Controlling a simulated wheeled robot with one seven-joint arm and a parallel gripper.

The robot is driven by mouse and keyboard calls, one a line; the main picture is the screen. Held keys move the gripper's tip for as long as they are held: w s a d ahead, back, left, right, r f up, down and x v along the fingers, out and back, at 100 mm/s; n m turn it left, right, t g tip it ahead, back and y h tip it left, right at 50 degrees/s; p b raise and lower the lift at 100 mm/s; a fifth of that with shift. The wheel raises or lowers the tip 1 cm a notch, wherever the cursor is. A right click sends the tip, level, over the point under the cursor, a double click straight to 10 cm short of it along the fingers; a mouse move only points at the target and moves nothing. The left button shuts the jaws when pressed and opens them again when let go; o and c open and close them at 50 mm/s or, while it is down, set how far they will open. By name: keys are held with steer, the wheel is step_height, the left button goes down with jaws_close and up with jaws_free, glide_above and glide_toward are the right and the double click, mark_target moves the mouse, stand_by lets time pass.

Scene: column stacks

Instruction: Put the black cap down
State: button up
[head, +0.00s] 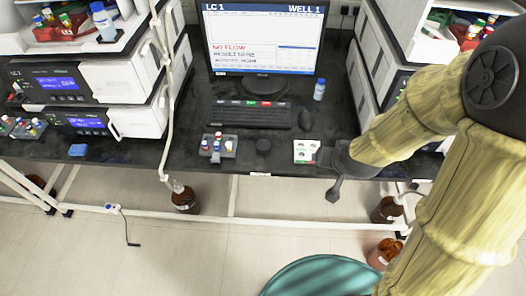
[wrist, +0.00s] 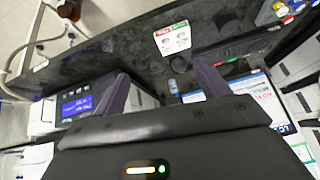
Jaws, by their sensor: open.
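A low round black thing (head: 263,145), which looks like the black cap, lies on the dark bench between a small vial rack and a white card. In the wrist view it seems to be the faint dark disc (wrist: 231,27), hard to make out against the bench. My gripper (head: 328,173) is at the bench's front edge, to the right of the black disc and close by the white card. In the wrist view my gripper (wrist: 163,84) has its two fingers spread wide, with nothing held between them.
The white card (head: 306,151) has green and red marks. The grey vial rack (head: 218,147) stands left of the disc. Keyboard (head: 252,117), mouse (head: 305,121), monitor (head: 263,40) and a blue-capped bottle (head: 319,89) are behind. Instrument stacks flank both sides. Brown bottles (head: 185,200) stand below the bench.

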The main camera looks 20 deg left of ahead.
steer(key=w+a+f+t+y+b, duration=0.2)
steer(key=a+f+t+b, duration=0.3)
steer(key=a+f, duration=0.6)
steer(key=s+a+f+n+t+b, duration=0.1)
steer(key=s+a+f+t+b, duration=0.3)
steer(key=s+a+b, duration=0.3)
steer(key=shift+s+f, duration=0.25)
steer(key=shift+f, duration=0.2)
steer(key=shift+a, duration=0.1)
steer(key=b, duration=0.4)
glide_toward(263, 152)
steer(key=x, duration=0.5)
steer(key=shift+f, duration=0.2)
steer(key=shift+w+a, duration=0.1)
steer(key=shift+w, duration=0.35)
